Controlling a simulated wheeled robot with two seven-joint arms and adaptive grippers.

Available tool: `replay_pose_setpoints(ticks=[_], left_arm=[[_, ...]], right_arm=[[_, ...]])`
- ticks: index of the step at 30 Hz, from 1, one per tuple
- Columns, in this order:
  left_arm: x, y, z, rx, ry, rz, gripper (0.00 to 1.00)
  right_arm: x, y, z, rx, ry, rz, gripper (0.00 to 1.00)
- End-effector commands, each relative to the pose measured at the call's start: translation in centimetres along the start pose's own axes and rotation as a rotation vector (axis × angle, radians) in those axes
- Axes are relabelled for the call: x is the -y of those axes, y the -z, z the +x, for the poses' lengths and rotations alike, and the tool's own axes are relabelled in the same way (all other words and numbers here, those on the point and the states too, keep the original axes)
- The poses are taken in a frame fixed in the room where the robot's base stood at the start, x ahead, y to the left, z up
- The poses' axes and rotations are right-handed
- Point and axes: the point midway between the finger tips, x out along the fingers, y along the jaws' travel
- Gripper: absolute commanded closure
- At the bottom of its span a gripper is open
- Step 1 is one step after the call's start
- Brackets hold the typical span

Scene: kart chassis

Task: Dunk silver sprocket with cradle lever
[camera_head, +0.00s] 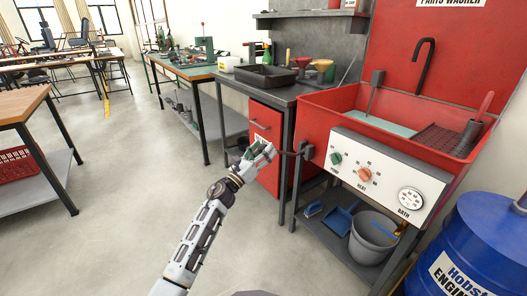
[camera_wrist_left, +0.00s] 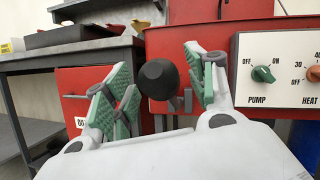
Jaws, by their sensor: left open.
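The red parts washer (camera_head: 320,108) has a basin with pale greenish liquid (camera_head: 385,122). A dark lever (camera_head: 289,153) sticks out from the left end of its front panel; its round black knob (camera_wrist_left: 158,79) shows in the left wrist view. My left gripper (camera_head: 264,152) is at the lever's outer end. In the wrist view, its green-padded fingers (camera_wrist_left: 160,95) are open, one on each side of the knob, with gaps between. A dark upright rod (camera_head: 374,92) stands in the basin. I cannot make out the silver sprocket.
The white panel (camera_head: 385,175) carries a green pump knob, an orange heat knob and a bath dial. A dark workbench (camera_head: 285,95) with a black tray stands left of the washer. A blue drum (camera_head: 480,245) is at the right.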

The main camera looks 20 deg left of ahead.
Motion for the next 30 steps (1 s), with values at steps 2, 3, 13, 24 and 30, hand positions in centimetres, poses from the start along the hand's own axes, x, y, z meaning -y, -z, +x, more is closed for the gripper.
replay_pose_setpoints(ticks=[2,3,13,24,30], left_arm=[[0.02,-0.06,0.27,0.001,0.0,0.0,0.44],[0.03,-0.07,0.34,0.001,0.001,0.0,0.44],[0.02,-0.06,0.39,0.001,0.0,0.0,0.47],[0.02,-0.05,0.37,0.001,0.0,0.0,0.94],[0.02,-0.05,0.37,0.0,0.0,0.0,1.0]], right_arm=[[-0.01,-0.07,0.05,0.0,0.0,0.0,0.44],[-0.01,-0.07,0.05,0.0,0.0,0.0,0.44],[-0.06,-0.09,0.05,0.001,0.0,-0.002,0.44],[-0.08,0.09,0.07,-0.002,0.0,-0.003,0.44],[-0.09,0.24,0.08,-0.004,0.0,-0.004,0.44]])
